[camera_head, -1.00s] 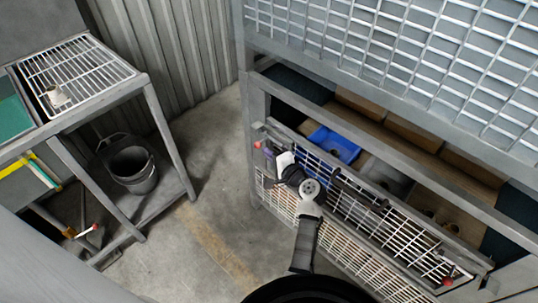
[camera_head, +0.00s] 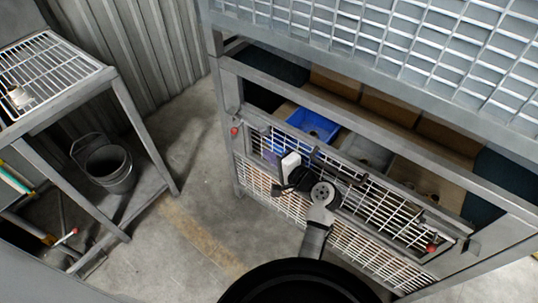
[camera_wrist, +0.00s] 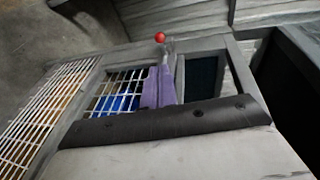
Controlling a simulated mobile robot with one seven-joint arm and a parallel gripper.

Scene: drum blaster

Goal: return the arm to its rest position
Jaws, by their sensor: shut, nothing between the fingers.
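My arm reaches out over the mesh-fronted door (camera_head: 345,249) of the grey metal cabinet, with its grey forearm and round joint showing low in the head view. The white wrist part is bent toward the cabinet. My gripper (camera_wrist: 158,88) shows in the wrist view as two purple fingers pressed together, empty, in front of the mesh and a blue bin (camera_wrist: 122,104). In the head view the fingers are small and partly hidden behind the wrist, and I cannot tell how far they are from the mesh.
The open cabinet holds the blue bin (camera_head: 313,125) and brown boxes (camera_head: 390,108). A red knob (camera_head: 234,131) sits at the door's left end and another (camera_head: 431,248) at its right. A bench with a wire rack (camera_head: 45,75) and a bucket (camera_head: 108,167) stand left. Floor between is clear.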

